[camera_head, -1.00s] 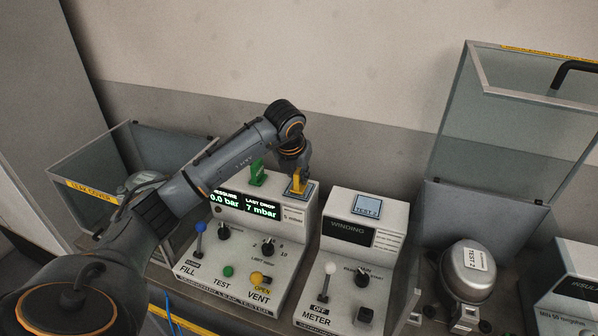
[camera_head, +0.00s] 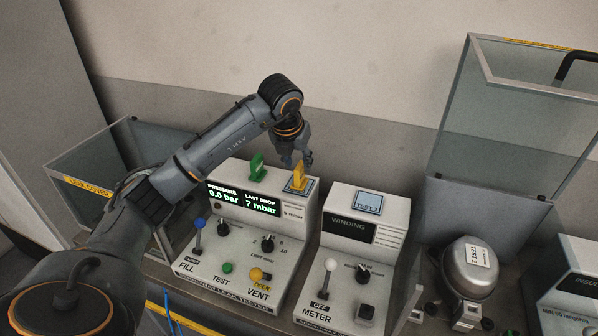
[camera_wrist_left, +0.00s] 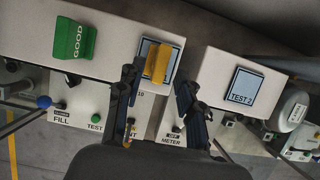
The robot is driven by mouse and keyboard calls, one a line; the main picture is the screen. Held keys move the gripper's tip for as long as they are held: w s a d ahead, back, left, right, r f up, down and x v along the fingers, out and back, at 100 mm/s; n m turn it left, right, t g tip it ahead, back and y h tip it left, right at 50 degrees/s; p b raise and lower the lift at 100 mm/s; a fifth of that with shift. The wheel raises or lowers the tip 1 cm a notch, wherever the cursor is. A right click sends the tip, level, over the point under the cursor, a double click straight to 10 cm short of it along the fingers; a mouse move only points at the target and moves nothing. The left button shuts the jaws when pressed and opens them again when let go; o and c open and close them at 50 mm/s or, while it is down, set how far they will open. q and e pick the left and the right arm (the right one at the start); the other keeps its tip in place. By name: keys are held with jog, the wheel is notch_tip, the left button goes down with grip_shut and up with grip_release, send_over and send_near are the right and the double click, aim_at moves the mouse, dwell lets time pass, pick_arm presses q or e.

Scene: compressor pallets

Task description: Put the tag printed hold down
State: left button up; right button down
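The yellow tag (camera_head: 299,176) stands upright on a small blue-edged pad (camera_head: 306,189) on top of the leak tester; its print is not readable. It also shows in the wrist view (camera_wrist_left: 158,62), beyond my fingertips. My left gripper (camera_head: 297,160) is just above and behind the tag in the head view. Its fingers are spread with nothing between them in the wrist view (camera_wrist_left: 158,88), and it looks clear of the tag. A green tag (camera_head: 257,168), marked GOOD in the wrist view (camera_wrist_left: 74,40), stands to the left on the same tester. My right gripper is not in view.
The winding meter (camera_head: 362,232) stands right of the tester, with a TEST 2 pad (camera_head: 367,202) on top. A silver compressor (camera_head: 470,265) labelled TEST 2 sits farther right beside an open clear cover (camera_head: 500,130). The leak cover (camera_head: 85,187) is at left. Levers and knobs line the panel fronts.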

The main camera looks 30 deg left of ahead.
pick_arm(q)
jog(key=b+v, duration=0.1)
jog(key=v, duration=0.6)
jog(key=shift+s+r, duration=0.2)
